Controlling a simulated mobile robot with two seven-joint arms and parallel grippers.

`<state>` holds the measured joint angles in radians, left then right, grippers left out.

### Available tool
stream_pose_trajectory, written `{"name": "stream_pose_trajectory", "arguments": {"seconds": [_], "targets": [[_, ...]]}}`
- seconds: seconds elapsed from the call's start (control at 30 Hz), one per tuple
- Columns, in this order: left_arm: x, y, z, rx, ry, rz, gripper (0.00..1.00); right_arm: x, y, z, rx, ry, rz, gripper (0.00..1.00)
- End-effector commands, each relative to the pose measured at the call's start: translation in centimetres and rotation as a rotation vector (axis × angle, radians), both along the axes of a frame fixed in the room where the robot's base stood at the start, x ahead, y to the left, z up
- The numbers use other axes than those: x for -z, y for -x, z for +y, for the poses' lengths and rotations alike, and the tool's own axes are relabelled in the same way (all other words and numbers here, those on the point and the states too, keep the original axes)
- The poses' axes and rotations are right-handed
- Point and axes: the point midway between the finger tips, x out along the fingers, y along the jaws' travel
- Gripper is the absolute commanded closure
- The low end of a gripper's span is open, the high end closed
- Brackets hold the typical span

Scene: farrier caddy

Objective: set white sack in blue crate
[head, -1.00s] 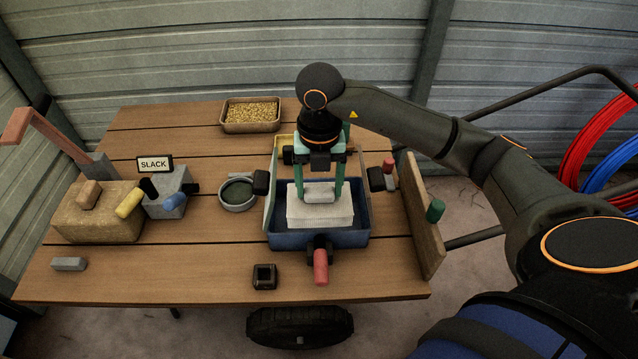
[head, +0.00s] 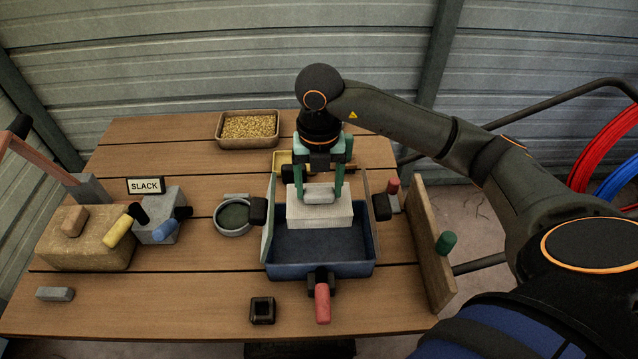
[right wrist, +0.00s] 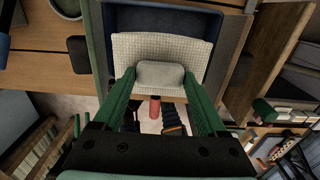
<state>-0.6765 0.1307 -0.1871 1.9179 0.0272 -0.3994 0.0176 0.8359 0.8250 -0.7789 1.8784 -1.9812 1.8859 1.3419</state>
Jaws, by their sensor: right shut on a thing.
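The white sack (head: 320,211) is a pale textured block with a rounded grey grip on top. My right gripper (head: 319,190) is shut on that grip, fingers pointing down. The blue crate (head: 322,270) is on the wooden table, its dark floor showing in front of the sack. The sack overlaps the rear part of the crate in the head view and hides its back; I cannot tell its height over the floor. In the right wrist view the sack (right wrist: 133,46) sits between the green fingers (right wrist: 160,76), with the blue crate (right wrist: 115,18) beyond. My left gripper is out of view.
A yellow tray (head: 282,157) is behind, a round grey dish (head: 233,216) left, a wooden board (head: 425,245) right. A grain tray (head: 248,129) is at the back. The front left table is mostly clear.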

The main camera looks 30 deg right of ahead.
Motion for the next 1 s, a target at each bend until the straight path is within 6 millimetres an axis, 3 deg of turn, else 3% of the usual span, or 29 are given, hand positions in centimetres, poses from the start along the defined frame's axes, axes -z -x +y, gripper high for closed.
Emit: {"name": "stream_pose_trajectory", "arguments": {"seconds": [0.3, 0.8, 1.0], "targets": [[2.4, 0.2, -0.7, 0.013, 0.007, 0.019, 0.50, 3.0, 0.0, 0.0, 0.001, 0.000, -0.001, 1.00], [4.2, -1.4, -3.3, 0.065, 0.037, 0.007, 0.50, 8.8, 0.0, -0.1, 0.001, 0.000, -0.002, 1.00], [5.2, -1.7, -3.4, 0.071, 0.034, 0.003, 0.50, 11.0, -0.1, -0.1, 0.002, 0.000, -0.002, 1.00]]}}
